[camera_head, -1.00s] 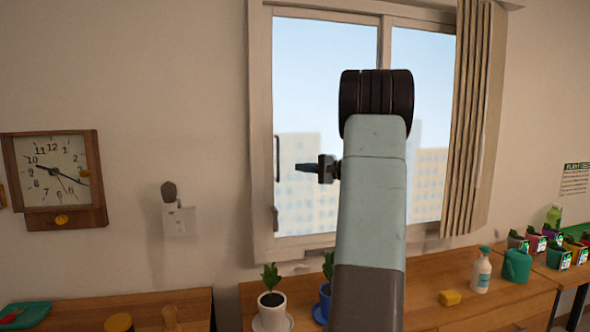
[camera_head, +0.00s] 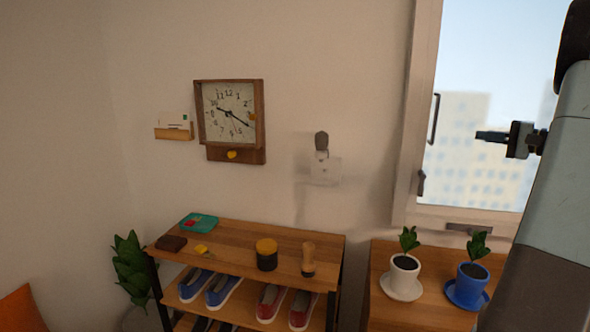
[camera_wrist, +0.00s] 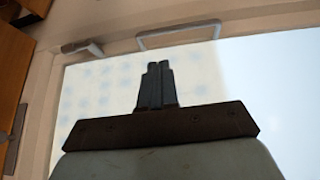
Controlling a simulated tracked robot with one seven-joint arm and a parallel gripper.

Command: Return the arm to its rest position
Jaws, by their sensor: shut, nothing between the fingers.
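My gripper (camera_head: 480,135) shows at the right of the head view, in front of the window (camera_head: 470,130). Its dark fingers point left and are closed together with nothing between them. My arm rises along the right edge of the head view, bent at a dark joint at the top. In the wrist view, my gripper (camera_wrist: 156,68) shows its two dark fingers side by side, touching, against the bright window pane (camera_wrist: 100,95).
A wooden shoe rack (camera_head: 225,240) stands at the lower middle, with shoes below and small items on top. A white-potted plant (camera_head: 404,270) and a blue-potted plant (camera_head: 472,280) stand on a wooden bench beneath my gripper. A clock (camera_head: 230,115) hangs on the wall.

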